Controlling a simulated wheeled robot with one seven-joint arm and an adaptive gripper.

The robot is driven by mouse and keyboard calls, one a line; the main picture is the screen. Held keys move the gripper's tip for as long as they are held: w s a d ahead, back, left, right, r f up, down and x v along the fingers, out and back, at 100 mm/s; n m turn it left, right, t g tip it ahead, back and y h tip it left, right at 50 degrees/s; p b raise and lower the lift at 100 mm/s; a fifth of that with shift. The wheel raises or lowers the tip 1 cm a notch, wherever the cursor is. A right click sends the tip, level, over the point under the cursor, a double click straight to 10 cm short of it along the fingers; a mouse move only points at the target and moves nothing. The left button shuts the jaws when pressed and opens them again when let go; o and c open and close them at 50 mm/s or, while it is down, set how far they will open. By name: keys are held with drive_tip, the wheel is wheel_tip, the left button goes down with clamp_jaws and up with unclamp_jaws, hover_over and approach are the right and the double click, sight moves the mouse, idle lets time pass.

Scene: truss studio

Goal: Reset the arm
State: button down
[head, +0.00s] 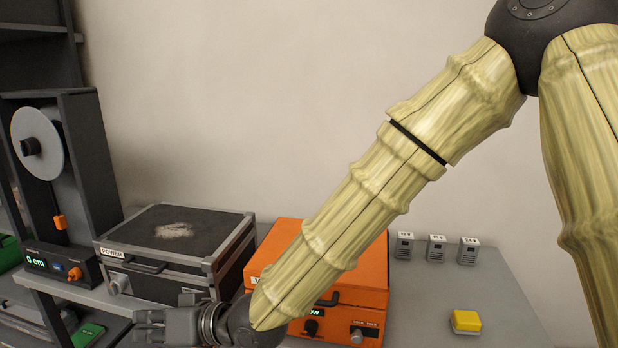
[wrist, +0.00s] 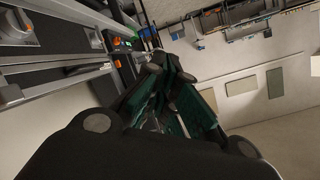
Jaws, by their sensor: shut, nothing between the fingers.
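My gripper (head: 150,327) shows at the lower left of the head view, at the end of my arm, which reaches down from the upper right. It points left and is in front of a black case (head: 170,240). In the wrist view my gripper (wrist: 162,70) has its fingers together with nothing between them. Part of the wrist is cut off by the bottom edge of the head view.
An orange box (head: 360,268) with knobs stands behind my forearm and is partly hidden. A yellow block (head: 466,320) and several small grey blocks (head: 437,248) are on the grey table (head: 430,290). A dark device with a grey disc (head: 37,143) stands at the left.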

drive_tip(key=d+f+m+t+h+p, duration=0.1)
drive_tip(key=d+f+m+h, duration=0.2)
drive_tip(key=d+f, duration=1)
drive_tip(key=d+f+m+h, duration=0.3)
drive_tip(key=d+f, duration=0.6)
drive_tip(key=f, duration=0.7)
drive_tip(key=s+d+f+m+g+h, duration=0.1)
drive_tip(key=s+d+f+h, duration=0.1)
drive_tip(key=s+d+f, duration=0.3)
drive_tip(key=s+d+f+g+h+p, duration=0.1)
drive_tip(key=s+d+f+h, duration=0.2)
drive_tip(key=d, duration=1.1)
drive_tip(key=s+d+f+m+g+h, duration=0.1)
drive_tip(key=s+d+f+g+h, duration=0.1)
drive_tip(key=s+d+f, duration=0.7)
drive_tip(key=s+d+h, duration=0.1)
drive_tip(key=s, duration=0.2)
drive_tip(key=shift+f+m, duration=0.2)
drive_tip(key=shift+m, duration=0.1)
